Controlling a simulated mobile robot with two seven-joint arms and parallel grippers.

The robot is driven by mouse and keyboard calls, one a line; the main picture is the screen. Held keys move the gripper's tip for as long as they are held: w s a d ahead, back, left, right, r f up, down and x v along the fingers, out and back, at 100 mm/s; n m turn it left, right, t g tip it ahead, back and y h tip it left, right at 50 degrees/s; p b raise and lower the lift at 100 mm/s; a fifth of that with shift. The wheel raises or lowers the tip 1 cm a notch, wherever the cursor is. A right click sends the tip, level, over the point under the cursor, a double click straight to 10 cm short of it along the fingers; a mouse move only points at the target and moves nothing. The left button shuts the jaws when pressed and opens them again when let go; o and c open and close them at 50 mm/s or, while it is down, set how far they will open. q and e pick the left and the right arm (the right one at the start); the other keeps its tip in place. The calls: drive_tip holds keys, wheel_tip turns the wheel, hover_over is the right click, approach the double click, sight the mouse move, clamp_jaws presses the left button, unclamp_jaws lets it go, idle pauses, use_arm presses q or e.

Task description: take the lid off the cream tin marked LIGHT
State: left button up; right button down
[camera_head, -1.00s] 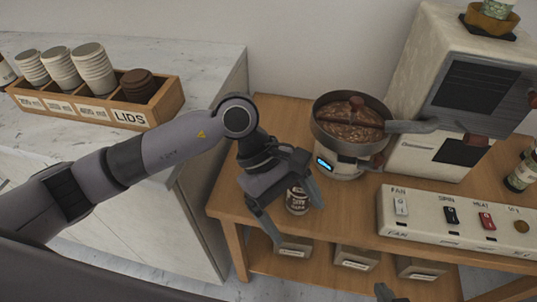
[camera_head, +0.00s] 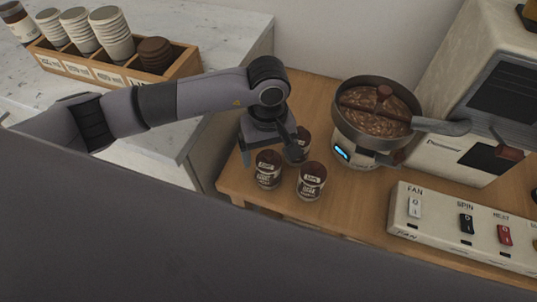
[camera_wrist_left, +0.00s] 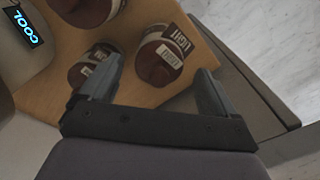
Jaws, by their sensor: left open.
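The LIGHT tin (camera_head: 268,172) stands upright on the wooden cart at front left of a group of three, its brown lid (camera_head: 268,157) on. In the left wrist view the LIGHT tin (camera_wrist_left: 172,42) has its label readable and its lid (camera_wrist_left: 156,62) facing the camera. My left gripper (camera_head: 277,153) is open and empty just above it. In the left wrist view the gripper (camera_wrist_left: 158,72) has its fingers either side of the lid, with no visible contact. My right gripper is out of view.
A similar tin (camera_head: 311,182) stands to the right and another (camera_head: 303,143) behind, partly hidden by the gripper. A pan of beans (camera_head: 375,115) and a switch panel (camera_head: 465,225) are further right. A marble counter (camera_head: 225,40) with a cup box (camera_head: 185,68) is left.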

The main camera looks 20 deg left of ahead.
use_arm(q)
drive_tip(key=shift+f, duration=0.3)
drive_tip(key=c, duration=1.1)
drive_tip(key=shift+c, duration=0.2)
drive_tip(key=shift+r, duration=0.15)
